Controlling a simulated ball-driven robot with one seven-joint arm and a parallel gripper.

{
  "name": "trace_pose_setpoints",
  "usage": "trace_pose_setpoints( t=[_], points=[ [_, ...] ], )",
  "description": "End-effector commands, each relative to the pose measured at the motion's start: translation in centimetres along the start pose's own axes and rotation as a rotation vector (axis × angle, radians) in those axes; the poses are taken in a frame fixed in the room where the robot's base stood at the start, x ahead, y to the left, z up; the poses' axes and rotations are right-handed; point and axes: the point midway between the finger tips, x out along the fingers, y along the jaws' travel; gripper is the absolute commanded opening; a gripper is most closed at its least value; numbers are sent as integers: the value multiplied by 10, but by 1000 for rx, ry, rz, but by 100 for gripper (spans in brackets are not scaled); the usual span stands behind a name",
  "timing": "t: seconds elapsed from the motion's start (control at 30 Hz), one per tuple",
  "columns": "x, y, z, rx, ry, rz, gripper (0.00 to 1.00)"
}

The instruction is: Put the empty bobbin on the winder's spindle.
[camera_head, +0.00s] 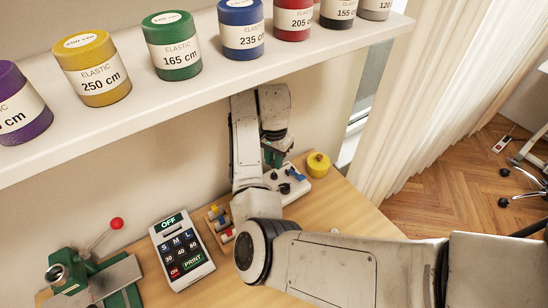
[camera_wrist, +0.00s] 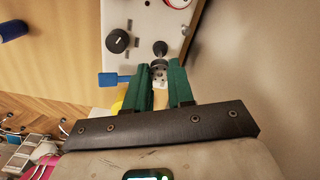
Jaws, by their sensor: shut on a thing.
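The winder (camera_head: 298,193) is a white box on the far part of the wooden table, with a dark knob and a blue lever. In the wrist view the winder (camera_wrist: 146,20) fills the top centre, with its dark spindle (camera_wrist: 160,48) just beyond my fingertips. My gripper (camera_wrist: 160,74) has green fingers shut on a small grey metal piece, seemingly the empty bobbin (camera_wrist: 158,67). It looks close to the spindle and nearly in line with it; I cannot tell whether they touch. In the head view my gripper (camera_head: 275,153) is above the winder's back, and the bobbin is hidden.
A yellow spool (camera_head: 318,164) stands right of the winder. A small rack with coloured pieces (camera_head: 218,222), a label printer (camera_head: 181,252) and a green hand press (camera_head: 95,280) are to the left. A shelf (camera_head: 200,85) with elastic spools overhangs the table.

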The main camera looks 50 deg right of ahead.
Motion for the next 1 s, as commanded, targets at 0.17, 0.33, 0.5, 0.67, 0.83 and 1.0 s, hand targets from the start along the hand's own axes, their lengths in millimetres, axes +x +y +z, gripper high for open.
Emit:
trace_pose_setpoints(
  t=[0.17, 0.33, 0.5, 0.67, 0.83, 1.0],
  points=[
    [0, 0, 0, 0, 0, 0, 0],
    [0, 0, 0, 0, 0, 0, 27],
    [0, 0, 0, 0, 0, -1, 33],
    [-1, 0, 0, 0, 0, -1, 33],
    [-14, 0, 0, 0, 0, -1, 33],
    [-27, 0, 0, -1, 0, -1, 33]
  ],
)
